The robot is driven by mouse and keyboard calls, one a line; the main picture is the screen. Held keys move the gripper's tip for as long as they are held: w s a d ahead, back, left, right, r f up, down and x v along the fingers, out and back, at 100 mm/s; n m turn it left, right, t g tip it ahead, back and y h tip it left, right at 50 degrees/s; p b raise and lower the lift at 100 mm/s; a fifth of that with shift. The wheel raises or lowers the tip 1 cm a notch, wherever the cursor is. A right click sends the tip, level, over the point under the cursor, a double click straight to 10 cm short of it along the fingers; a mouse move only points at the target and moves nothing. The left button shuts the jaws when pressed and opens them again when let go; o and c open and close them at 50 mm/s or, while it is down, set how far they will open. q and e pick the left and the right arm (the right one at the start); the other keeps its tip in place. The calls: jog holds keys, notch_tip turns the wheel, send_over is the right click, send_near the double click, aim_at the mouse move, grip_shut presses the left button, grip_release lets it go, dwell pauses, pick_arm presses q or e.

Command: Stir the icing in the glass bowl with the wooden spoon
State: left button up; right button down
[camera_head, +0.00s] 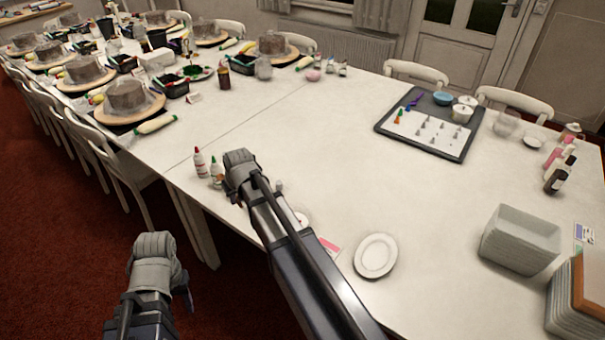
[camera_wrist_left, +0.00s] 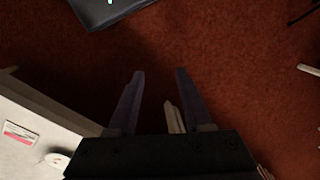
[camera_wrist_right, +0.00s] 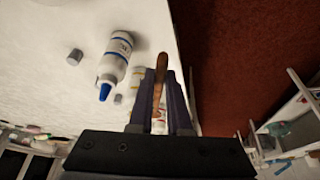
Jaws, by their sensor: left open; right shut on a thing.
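My right gripper (camera_head: 238,160) is over the near edge of the long white table, close to two small bottles. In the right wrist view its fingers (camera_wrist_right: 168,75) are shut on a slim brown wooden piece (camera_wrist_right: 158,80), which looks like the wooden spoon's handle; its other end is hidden. My left gripper (camera_head: 155,245) is off the table, above the red carpet. Its fingers (camera_wrist_left: 160,78) are apart and empty. A clear glass bowl (camera_head: 506,124) stands at the table's far right, and another clear vessel (camera_head: 264,70) stands farther back. I cannot make out icing in either.
A blue-capped bottle (camera_wrist_right: 116,62) shows in the right wrist view. A white plate (camera_head: 376,255) and a stack of trays (camera_head: 520,240) stand nearer. The table's middle is clear.

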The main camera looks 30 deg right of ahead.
pick_arm(q)
jog(key=shift+o, duration=0.5)
jog(key=shift+f, duration=0.55)
pick_arm(e)
jog(key=shift+f, duration=0.6)
pick_arm(q)
jog(key=shift+o, duration=0.7)
pick_arm(e)
jog(key=shift+d, duration=0.1)
pick_arm(q)
jog(key=o, duration=0.4)
notch_tip(320, 180, up, 2)
jog(key=shift+p, duration=0.85)
notch_tip(320, 180, up, 7)
jog(key=p, duration=0.6)
jog(key=shift+p, duration=0.4)
pick_arm(e)
jog(key=s+d+r+n+h, duration=0.2)
jog(key=d+r+n, duration=0.1)
jog(key=d+n, duration=0.4)
jog(key=s+d+r+n+h, duration=0.1)
jog(key=d+r+n+h, duration=0.1)
jog(key=d+r+n, duration=0.2)
jog(key=s+d+r+n+g+h, duration=0.1)
jog(key=d+r+n, duration=0.3)
jog(key=d+n, duration=0.6)
jog(key=shift+s+n+h, duration=0.7)
jog(key=shift+s+n, duration=0.1)
jog(key=shift+n, duration=0.3)
